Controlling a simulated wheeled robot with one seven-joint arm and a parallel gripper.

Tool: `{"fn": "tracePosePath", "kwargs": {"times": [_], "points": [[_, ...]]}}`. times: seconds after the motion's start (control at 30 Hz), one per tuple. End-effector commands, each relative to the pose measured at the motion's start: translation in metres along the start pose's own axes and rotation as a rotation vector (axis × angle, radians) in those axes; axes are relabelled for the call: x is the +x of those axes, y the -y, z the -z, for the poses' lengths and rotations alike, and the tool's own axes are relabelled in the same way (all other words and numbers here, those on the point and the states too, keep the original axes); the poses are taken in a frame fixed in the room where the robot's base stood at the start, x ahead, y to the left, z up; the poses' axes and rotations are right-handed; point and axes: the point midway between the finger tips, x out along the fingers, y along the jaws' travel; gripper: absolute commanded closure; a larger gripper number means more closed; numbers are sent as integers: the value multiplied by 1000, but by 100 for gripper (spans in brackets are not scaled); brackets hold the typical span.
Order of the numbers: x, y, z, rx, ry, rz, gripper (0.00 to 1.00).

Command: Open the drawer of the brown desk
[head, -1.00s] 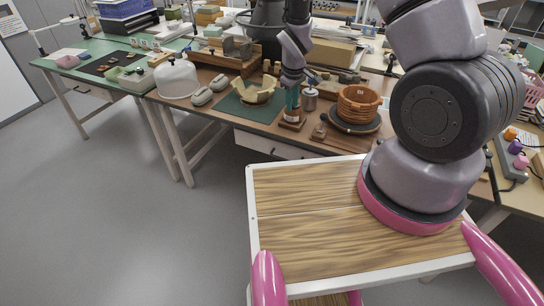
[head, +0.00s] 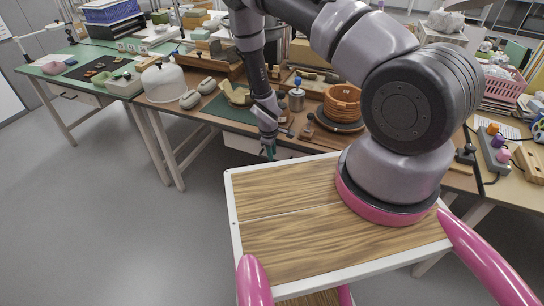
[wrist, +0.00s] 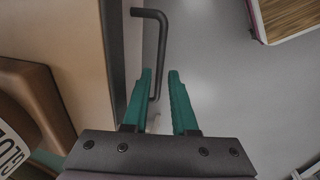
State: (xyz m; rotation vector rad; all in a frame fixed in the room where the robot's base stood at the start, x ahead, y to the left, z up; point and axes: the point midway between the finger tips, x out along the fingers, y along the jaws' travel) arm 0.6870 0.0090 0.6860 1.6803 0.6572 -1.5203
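The brown desk (head: 325,139) stands beyond my base in the head view. Its pale drawer front (head: 240,143) shows below the top, partly hidden by my arm. My gripper (head: 269,153) is at the desk's front edge, low beside the drawer. In the wrist view a dark bar handle (wrist: 161,45) sticks out from a pale front on the left. My gripper (wrist: 160,75) has its two green fingers apart there. The handle's lower part runs down between the fingertips, with a gap to the right finger; contact with the left finger is unclear.
On the desk are an orange ringed pot (head: 342,103), a metal canister (head: 297,98), a white dome (head: 163,82) and pale sherds (head: 237,95). The grey floor at left (head: 110,220) is clear.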

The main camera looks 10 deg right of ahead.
Motion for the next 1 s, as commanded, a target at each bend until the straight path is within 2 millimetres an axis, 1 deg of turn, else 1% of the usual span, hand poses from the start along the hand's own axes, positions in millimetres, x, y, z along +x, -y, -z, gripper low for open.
{"fn": "tracePosePath", "kwargs": {"times": [0.03,0.1,0.2,0.5,0.57,0.6,1.0], "points": [[7,0,0,0,1,1,74],[14,0,0,0,0,0,74],[19,0,0,0,0,1,74],[21,0,0,0,-1,0,74],[21,0,0,0,0,0,97],[21,0,0,0,0,0,100],[20,0,0,0,0,0,100]]}}
